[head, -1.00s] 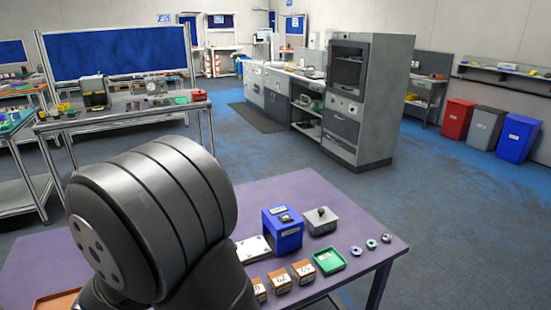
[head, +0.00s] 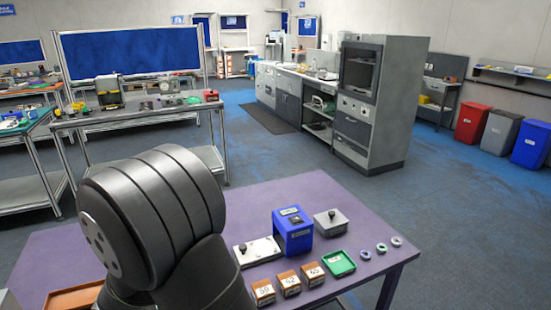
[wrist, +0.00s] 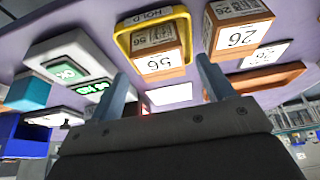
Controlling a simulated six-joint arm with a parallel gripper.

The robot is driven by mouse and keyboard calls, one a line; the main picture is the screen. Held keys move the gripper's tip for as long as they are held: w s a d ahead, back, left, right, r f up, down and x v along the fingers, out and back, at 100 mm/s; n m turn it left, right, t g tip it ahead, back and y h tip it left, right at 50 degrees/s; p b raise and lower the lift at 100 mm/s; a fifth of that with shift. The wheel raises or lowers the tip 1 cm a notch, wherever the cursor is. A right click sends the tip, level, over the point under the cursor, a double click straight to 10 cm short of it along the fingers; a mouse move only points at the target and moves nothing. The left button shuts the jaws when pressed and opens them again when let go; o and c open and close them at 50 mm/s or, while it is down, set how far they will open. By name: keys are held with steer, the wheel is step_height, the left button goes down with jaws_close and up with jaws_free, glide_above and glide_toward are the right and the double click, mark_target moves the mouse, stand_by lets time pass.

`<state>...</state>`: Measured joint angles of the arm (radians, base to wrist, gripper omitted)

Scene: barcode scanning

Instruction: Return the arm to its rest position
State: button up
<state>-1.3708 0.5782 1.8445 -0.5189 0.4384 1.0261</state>
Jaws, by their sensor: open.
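My arm fills the lower left of the head view, and its gripper is hidden there. In the wrist view my gripper (wrist: 162,76) is open, its two fingers apart with nothing held between them. Past the fingers, a box marked 56 (wrist: 160,63) sits in a yellow tray labelled HOLD (wrist: 124,42). A box marked 26 (wrist: 238,35) is to the right of that tray. The purple table (head: 345,208) bears these things.
A blue device (head: 293,232), a grey box with a knob (head: 330,223), a white plate (head: 258,251), a green tray (head: 338,263) and several numbered boxes (head: 289,284) stand right of my arm. An orange tray (head: 75,298) lies at the lower left.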

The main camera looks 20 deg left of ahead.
steer(key=x, duration=0.2)
steer(key=shift+w+a+f, duration=0.1)
steer(key=shift+f, duration=0.3)
step_height(320, 180, up, 4)
steer(key=shift+r, duration=0.1)
steer(key=w+d+r, duration=0.7)
steer(key=d, duration=0.2)
steer(key=a+f, duration=0.1)
steer(key=a, duration=2.7)
steer(key=shift+a+f, duration=0.25)
steer(key=shift+f, duration=0.05)
